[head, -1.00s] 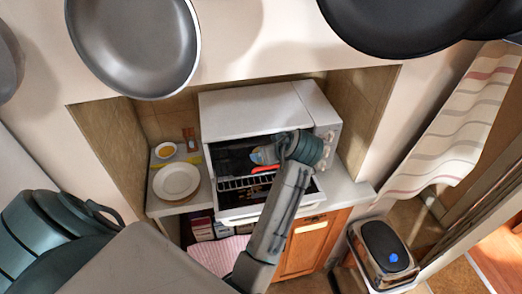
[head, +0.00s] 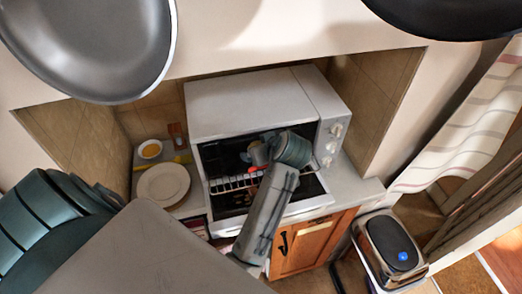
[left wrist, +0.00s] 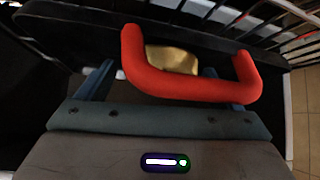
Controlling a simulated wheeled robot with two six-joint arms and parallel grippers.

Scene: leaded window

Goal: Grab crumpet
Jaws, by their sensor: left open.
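A golden-brown piece that looks like the crumpet (left wrist: 172,60) shows in the left wrist view, partly behind a red U-shaped bar (left wrist: 190,88). My left gripper (left wrist: 158,68) is open, its two fingers apart on either side of the crumpet, with the red bar across in front. I cannot tell whether the fingers touch it. In the head view, my left gripper (head: 258,155) is inside the open toaster oven (head: 240,102), above the wire rack (head: 236,182). The crumpet cannot be made out there. My right gripper is not in view.
A white plate (head: 163,186) and a small bowl with yellow contents (head: 150,149) stand on the counter left of the oven. Dark pans (head: 95,40) hang in front above. The oven's opened door lies below the rack. A bin (head: 392,243) stands at the lower right.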

